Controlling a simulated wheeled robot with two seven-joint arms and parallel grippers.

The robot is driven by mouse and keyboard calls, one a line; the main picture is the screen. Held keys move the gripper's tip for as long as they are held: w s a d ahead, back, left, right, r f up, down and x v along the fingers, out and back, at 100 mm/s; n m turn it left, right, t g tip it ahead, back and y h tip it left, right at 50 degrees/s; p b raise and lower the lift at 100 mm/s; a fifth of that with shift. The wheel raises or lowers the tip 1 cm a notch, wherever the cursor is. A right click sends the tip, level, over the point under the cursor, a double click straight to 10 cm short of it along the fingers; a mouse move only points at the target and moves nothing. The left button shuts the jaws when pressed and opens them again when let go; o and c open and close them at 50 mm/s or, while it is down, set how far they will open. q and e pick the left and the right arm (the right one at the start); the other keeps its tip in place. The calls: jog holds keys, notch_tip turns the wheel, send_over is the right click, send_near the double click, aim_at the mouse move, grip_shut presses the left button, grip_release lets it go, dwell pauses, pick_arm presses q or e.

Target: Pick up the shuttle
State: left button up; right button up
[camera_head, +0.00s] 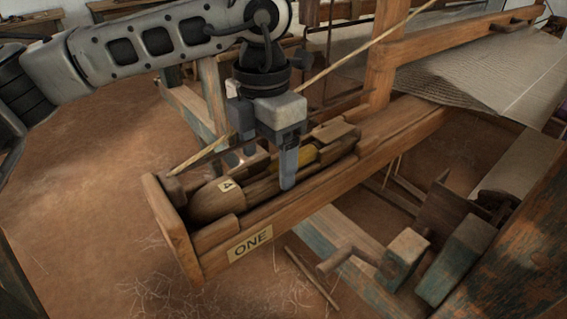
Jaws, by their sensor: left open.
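The wooden shuttle (216,201), with a tag marked 4 on its near end and yellow thread in its middle, lies in a long wooden shuttle box (205,238) labelled ONE. My left gripper (287,182) comes in from the left and points down over the box. It is open, with its fingertips at the shuttle's middle and hiding part of it. I cannot tell whether the fingers touch the shuttle. My right gripper is not in view.
The wooden loom frame (381,60) rises behind the box, with pale cloth or warp (490,75) stretched at the right. A thin stick crosses diagonally behind my gripper. Painted beams (405,255) stand at lower right. Brown floor (90,220) is clear at left.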

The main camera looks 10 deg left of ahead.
pick_arm(q)
jog(key=shift+f, duration=0.9)
jog(key=shift+r, duration=0.1)
jog(key=c, duration=1.2)
jog(key=shift+c, duration=0.2)
notch_tip(320, 180, up, 10)
jog(key=b, duration=0.1)
